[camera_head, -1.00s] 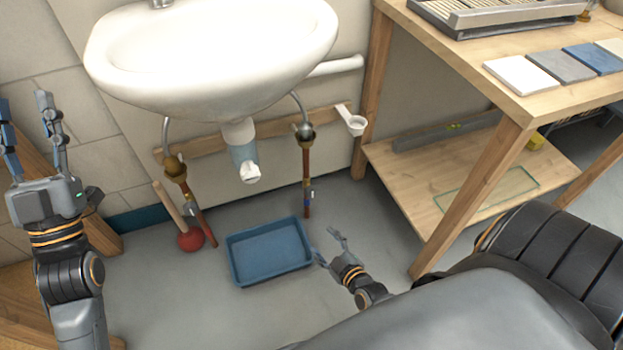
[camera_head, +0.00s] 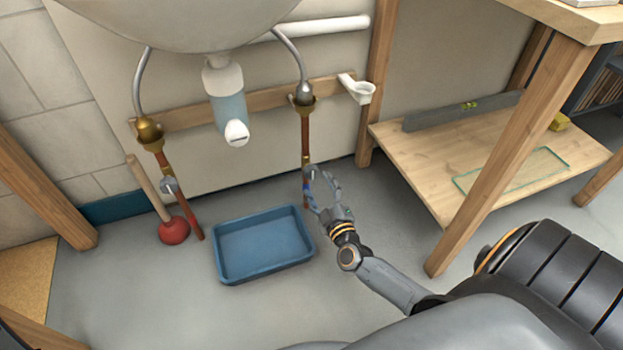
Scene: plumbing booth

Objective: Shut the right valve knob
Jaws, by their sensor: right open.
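The right valve sits low on the right copper pipe (camera_head: 305,135) under the sink. Its small grey knob (camera_head: 310,170) shows just at the tips of my right gripper (camera_head: 318,180). My right gripper is open, with its fingers pointing up toward the pipe and knob. I cannot tell whether the fingers touch the knob or stand in front of it. The left pipe carries a similar grey valve knob (camera_head: 169,186). My left gripper is out of view.
A blue tray (camera_head: 222,268) lies on the floor left of my right gripper. A red plunger (camera_head: 174,231) stands by the left pipe. A wooden bench leg (camera_head: 500,165) and low shelf (camera_head: 440,190) are to the right. The sink (camera_head: 180,22) hangs above.

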